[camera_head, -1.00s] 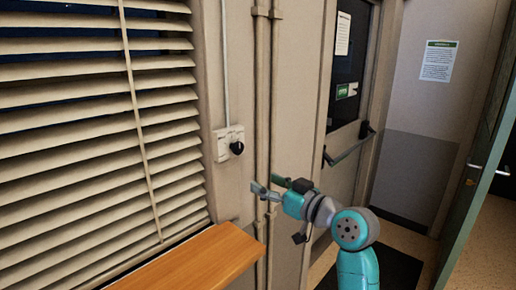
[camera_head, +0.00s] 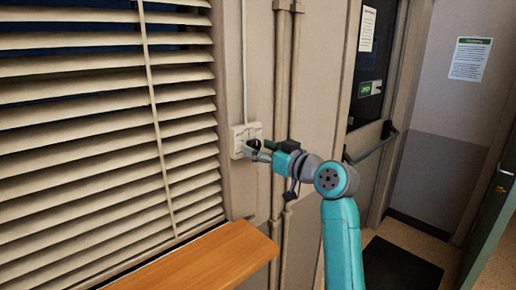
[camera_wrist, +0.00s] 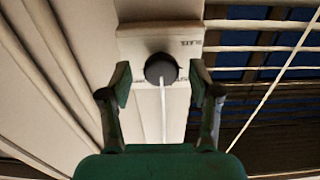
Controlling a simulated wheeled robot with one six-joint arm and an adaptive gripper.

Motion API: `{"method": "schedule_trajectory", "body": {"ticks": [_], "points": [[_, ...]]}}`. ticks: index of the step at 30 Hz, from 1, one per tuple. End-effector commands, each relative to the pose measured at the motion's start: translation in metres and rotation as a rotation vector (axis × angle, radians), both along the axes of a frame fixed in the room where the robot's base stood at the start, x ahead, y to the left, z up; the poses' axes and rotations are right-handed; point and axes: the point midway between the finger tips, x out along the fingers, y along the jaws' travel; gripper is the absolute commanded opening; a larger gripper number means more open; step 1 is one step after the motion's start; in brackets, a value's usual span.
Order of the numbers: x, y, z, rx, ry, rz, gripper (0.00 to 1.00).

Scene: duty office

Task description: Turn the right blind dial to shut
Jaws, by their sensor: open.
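The blind dial is a round black knob (camera_wrist: 161,69) on a pale wall plate (camera_wrist: 183,45). In the head view the plate (camera_head: 238,143) is on the wall strip just right of the blinds, and my fingers partly cover the knob. My gripper (camera_wrist: 160,85) is open, with one finger on each side of the knob in the wrist view. I cannot tell whether either finger touches it. A white line runs from the knob in the wrist view. The blind slats (camera_head: 100,120) are tilted, with dark gaps between the upper ones.
A wooden sill (camera_head: 205,262) juts out below the blinds. Vertical pipes (camera_head: 283,75) run down the wall just right of the plate. A door with a push bar (camera_head: 372,146) and a dark floor mat (camera_head: 402,268) are farther right.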

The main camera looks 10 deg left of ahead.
Motion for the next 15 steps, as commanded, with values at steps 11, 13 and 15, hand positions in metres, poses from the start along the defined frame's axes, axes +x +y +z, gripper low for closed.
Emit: {"method": "schedule_trajectory", "body": {"ticks": [11,13,15], "points": [[0.0073,0.01,-0.0005,-0.001,0.0,0.0,0.63],[0.0072,0.0099,-0.0005,-0.001,0.0,0.0,0.63],[0.0073,0.0098,-0.0004,-0.001,0.0,0.0,0.5]]}}
